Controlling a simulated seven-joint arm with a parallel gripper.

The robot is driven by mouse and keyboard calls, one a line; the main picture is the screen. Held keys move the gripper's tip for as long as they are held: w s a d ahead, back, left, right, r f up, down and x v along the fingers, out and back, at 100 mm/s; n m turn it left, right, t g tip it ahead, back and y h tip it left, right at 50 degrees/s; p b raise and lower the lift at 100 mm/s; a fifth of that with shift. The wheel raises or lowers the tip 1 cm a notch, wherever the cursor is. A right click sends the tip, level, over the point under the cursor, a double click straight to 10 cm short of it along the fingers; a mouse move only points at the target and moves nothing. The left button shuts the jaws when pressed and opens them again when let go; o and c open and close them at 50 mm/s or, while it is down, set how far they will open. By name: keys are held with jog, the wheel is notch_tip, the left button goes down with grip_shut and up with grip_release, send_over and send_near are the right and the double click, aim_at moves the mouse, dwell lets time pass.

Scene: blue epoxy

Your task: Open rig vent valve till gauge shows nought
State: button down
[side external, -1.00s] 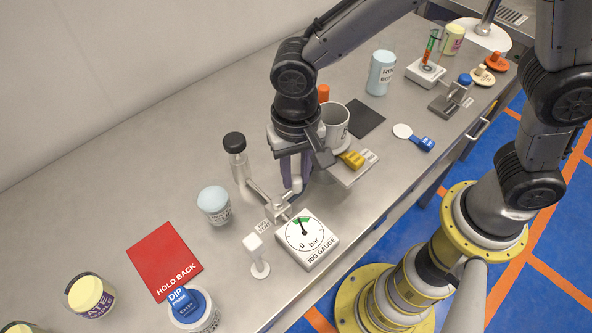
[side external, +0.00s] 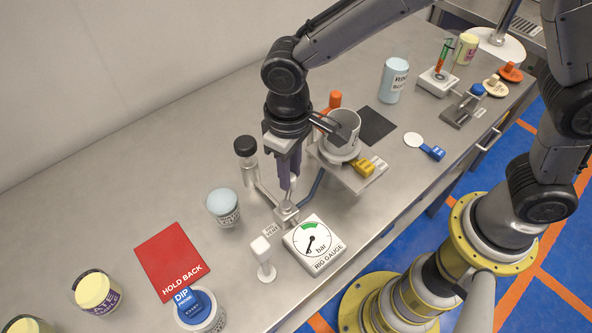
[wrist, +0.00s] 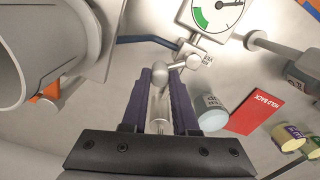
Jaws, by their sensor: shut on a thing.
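The rig gauge (side external: 314,243) is a white square block with a round dial and a green arc at its top. Its needle points down and left, away from the green arc, to where the 0 is printed. It also shows partly in the wrist view (wrist: 222,12). Behind it stands the metal rig vent valve (side external: 286,213) with a small tag beside it. My gripper (side external: 287,187) points down over the valve. In the wrist view its purple fingers (wrist: 165,75) are closed around the pale valve handle (wrist: 159,101); a round silver knob shows at their tips.
A mug (side external: 341,133) stands on a raised plate close to the right of my gripper, with a yellow clip (side external: 363,167). A black-capped vial (side external: 247,160) and a light-blue jar (side external: 223,206) stand left.

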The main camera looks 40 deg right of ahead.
jog(key=shift+w+a+r+n, duration=0.1)
jog(key=shift+w+a+n, duration=0.15)
jog(key=shift+n, duration=0.45)
jog(key=shift+w+a+n, duration=0.15)
jog(key=shift+a+n, duration=0.05)
jog(key=shift+n, duration=0.5)
jog(key=c, duration=0.7)
grip_release()
notch_tip(320, 180, up, 14)
jog(key=shift+f, duration=0.1)
